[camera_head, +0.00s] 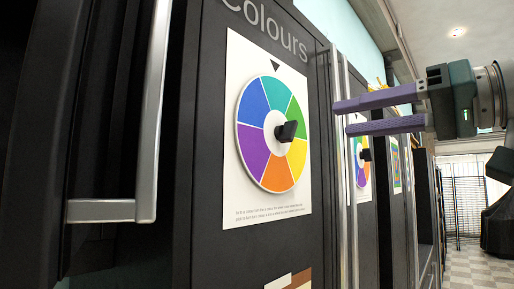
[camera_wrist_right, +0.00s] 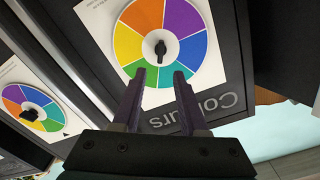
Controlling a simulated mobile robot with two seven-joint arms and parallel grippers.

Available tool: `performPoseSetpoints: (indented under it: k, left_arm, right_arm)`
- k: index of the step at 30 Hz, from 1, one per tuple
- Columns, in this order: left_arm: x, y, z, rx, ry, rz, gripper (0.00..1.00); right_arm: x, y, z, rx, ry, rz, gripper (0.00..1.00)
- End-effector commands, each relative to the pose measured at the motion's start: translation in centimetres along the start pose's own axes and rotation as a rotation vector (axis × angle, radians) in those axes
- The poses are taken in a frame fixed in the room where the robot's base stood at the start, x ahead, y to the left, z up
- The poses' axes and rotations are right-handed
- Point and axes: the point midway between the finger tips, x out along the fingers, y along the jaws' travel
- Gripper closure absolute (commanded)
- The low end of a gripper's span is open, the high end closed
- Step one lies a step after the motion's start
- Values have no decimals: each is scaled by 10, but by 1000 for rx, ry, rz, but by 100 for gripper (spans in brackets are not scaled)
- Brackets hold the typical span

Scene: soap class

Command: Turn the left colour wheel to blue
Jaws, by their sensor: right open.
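The left colour wheel (camera_head: 254,148) is on a white poster on a dark cabinet door in the head view, with a black knob (camera_head: 287,131) at its centre. A black triangle marker (camera_head: 275,66) sits above it, and the teal segment is under the marker, with blue just to its left. The same wheel shows upside down in the right wrist view (camera_wrist_right: 192,47), its knob (camera_wrist_right: 160,50) ahead of the fingertips. My right gripper (camera_head: 341,118) has purple fingers, open and empty, pointing toward the wheel and apart from the knob. My left gripper is out of view.
A second colour wheel (camera_head: 362,173) with its own knob is on the cabinet further along; it also shows in the wrist view (camera_wrist_right: 42,98). A metal door handle (camera_head: 150,120) stands out at left. Vertical metal handles (camera_head: 338,200) run between the two wheels. A corridor is open at right.

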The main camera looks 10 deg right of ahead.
Motion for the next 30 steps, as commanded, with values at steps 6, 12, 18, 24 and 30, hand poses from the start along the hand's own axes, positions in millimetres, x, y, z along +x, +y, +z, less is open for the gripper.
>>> performPoseSetpoints:
  k: [6,12,18,24,30]
  left_arm:
    - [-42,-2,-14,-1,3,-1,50]
    - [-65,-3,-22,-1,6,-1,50]
    - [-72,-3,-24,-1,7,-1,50]
    - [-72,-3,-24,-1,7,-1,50]
    - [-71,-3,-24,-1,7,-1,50]
  right_arm:
    - [37,-7,-8,4,-2,-4,57]
    - [72,-6,-5,1,-5,-3,57]
    - [89,-3,-1,-2,-4,-1,57]
    - [92,-2,2,-4,-6,-1,57]
    - [91,-2,2,-4,-6,-1,69]
